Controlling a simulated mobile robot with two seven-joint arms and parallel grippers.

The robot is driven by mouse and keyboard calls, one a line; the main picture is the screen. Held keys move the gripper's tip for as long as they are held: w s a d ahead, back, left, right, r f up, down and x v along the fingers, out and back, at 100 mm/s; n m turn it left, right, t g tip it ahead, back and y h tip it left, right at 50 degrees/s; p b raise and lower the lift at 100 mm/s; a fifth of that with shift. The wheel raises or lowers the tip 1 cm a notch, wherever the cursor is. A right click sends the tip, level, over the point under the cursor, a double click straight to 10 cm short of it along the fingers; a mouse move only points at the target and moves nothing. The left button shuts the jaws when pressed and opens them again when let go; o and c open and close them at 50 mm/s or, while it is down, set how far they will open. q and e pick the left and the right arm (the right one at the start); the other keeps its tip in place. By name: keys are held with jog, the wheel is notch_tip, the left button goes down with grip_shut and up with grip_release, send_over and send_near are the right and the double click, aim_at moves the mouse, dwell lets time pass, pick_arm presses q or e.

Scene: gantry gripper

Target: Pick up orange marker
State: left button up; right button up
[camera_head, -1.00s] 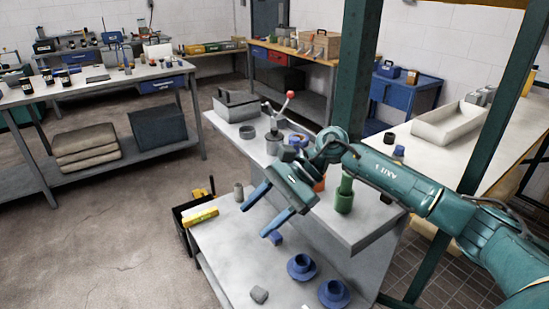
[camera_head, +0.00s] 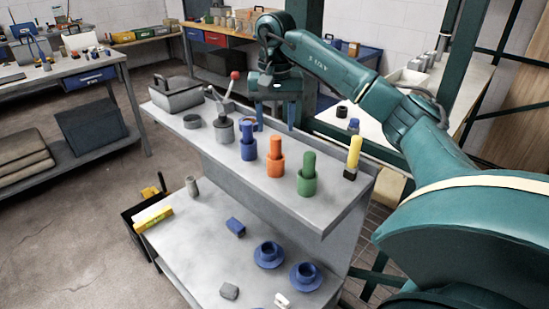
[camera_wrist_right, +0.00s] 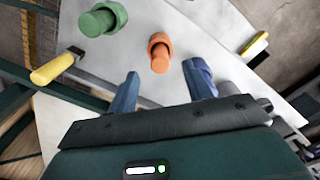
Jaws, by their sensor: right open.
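The orange marker (camera_head: 275,157) stands upright in an orange holder on the upper shelf, between a blue marker (camera_head: 248,141) and a green marker (camera_head: 307,174). My right gripper (camera_head: 275,120) is open and empty on the far side of the row, its blue fingers pointing down. In the right wrist view the orange marker (camera_wrist_right: 159,53) lies ahead of the gap between the fingertips (camera_wrist_right: 163,78), apart from both. The green marker (camera_wrist_right: 103,19) stands to its left there. My left gripper is out of view.
A yellow marker (camera_head: 354,152) in a black base stands at the shelf's right end. A grey cup with a red-knobbed lever (camera_head: 223,128) and a grey toolbox (camera_head: 176,94) stand to the left. Blue cups on saucers (camera_head: 269,254) sit on the lower shelf (camera_head: 190,245).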

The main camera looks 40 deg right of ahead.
aim_at(276, 137)
jog(key=shift+d+f+p, duration=0.15)
jog(key=shift+f+p, duration=0.3)
jog(key=shift+f, duration=2.5)
jog(key=shift+c, duration=0.3)
jog(key=c, duration=1)
